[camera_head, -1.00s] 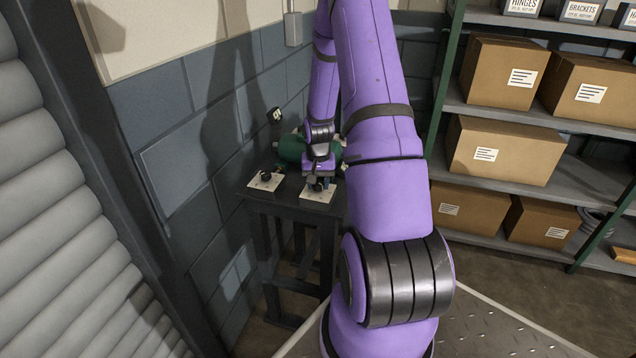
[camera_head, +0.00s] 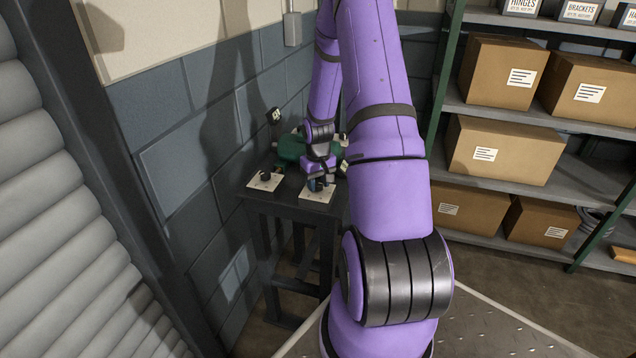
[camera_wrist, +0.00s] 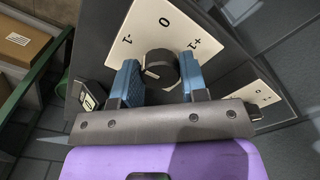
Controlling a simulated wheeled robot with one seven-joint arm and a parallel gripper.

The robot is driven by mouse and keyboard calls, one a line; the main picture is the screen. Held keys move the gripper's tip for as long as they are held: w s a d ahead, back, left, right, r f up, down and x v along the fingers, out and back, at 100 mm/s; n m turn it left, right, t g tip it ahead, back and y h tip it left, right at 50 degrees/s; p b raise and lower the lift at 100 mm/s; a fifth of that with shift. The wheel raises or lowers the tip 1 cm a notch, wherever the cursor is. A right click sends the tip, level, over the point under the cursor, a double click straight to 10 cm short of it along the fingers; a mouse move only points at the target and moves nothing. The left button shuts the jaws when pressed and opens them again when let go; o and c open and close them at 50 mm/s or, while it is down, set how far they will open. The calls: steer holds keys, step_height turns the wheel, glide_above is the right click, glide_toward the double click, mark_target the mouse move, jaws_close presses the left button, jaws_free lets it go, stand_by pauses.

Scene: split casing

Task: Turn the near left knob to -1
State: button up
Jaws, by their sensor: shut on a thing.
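The dark stand (camera_head: 290,208) bears two white plates with black knobs in the head view. The left plate (camera_head: 252,183) has a bare knob (camera_head: 266,175). My gripper (camera_head: 319,184) is down over the right plate (camera_head: 305,195) and hides most of its knob. In the wrist view, my gripper's blue fingers (camera_wrist: 158,80) are shut on that black knob (camera_wrist: 160,62), one on each side. Its plate (camera_wrist: 145,20) reads -1, 0 and +1. A pale mark shows on the knob's lower left, on the side away from the 0. The other plate (camera_wrist: 243,82) is at right.
A green casing (camera_head: 290,147) lies on the stand behind my gripper. A dark tag with a pale label (camera_head: 274,116) stands by the wall at the back. Shelves with cardboard boxes (camera_head: 505,150) stand at right, and a grey ribbed shutter (camera_head: 60,210) is at left.

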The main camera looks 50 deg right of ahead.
mark_target(318, 183)
steer(key=o, duration=0.9)
steer(key=shift+o, duration=0.2)
step_height(318, 183, up, 11)
stand_by(0.3)
